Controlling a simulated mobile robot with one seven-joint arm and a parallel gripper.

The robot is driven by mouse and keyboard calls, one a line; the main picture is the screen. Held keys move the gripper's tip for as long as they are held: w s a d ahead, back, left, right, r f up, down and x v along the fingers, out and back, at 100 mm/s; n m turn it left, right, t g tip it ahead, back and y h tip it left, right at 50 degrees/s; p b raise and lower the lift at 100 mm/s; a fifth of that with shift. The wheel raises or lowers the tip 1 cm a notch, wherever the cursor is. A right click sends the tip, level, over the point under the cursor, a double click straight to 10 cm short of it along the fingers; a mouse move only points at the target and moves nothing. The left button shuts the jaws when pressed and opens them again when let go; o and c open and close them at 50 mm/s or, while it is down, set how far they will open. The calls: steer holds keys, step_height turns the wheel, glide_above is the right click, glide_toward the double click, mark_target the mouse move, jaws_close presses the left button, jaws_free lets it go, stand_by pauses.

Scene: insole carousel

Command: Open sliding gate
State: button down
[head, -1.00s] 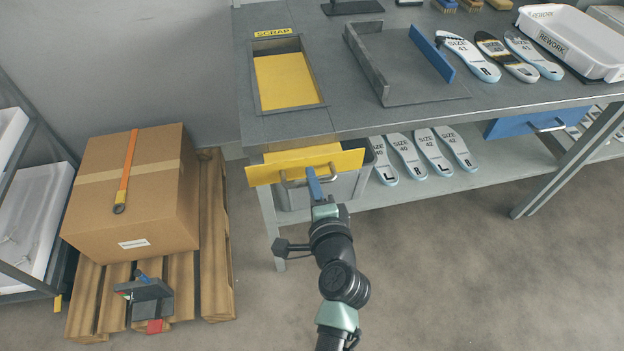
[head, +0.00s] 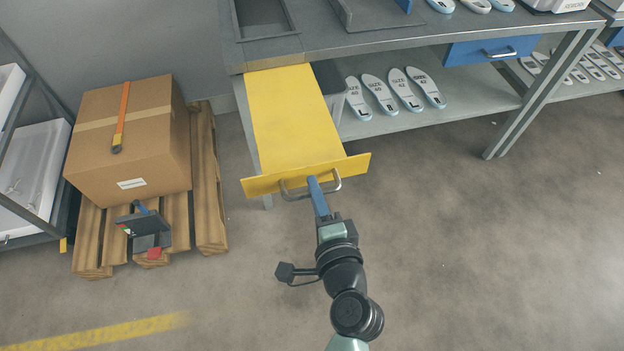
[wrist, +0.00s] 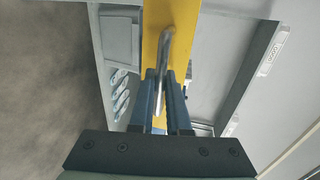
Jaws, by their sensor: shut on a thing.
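The sliding gate is a flat yellow plate (head: 290,115) drawn out far from under the bench top, with a yellow front panel (head: 345,169). A metal bow handle (head: 290,194) is fixed on the panel. My gripper (head: 315,184) is at the handle, its blue fingers shut on it. In the wrist view the handle (wrist: 168,50) runs between the two fingers (wrist: 161,95), in front of the yellow panel (wrist: 151,35). The scrap chute opening (head: 264,16) in the bench top shows a dark grey inside.
The bench (head: 330,37) has a lower shelf with several insoles (head: 380,92) and a blue drawer (head: 495,50). A cardboard box (head: 128,140) stands on a wooden pallet (head: 208,190) at left, with a small dark device (head: 143,225). The floor at right is clear.

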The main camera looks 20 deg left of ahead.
steer(key=shift+s+d, duration=0.25)
steer(key=shift+s, duration=0.1)
steer(key=c, duration=0.9)
jaws_free()
steer(key=v, duration=1.3)
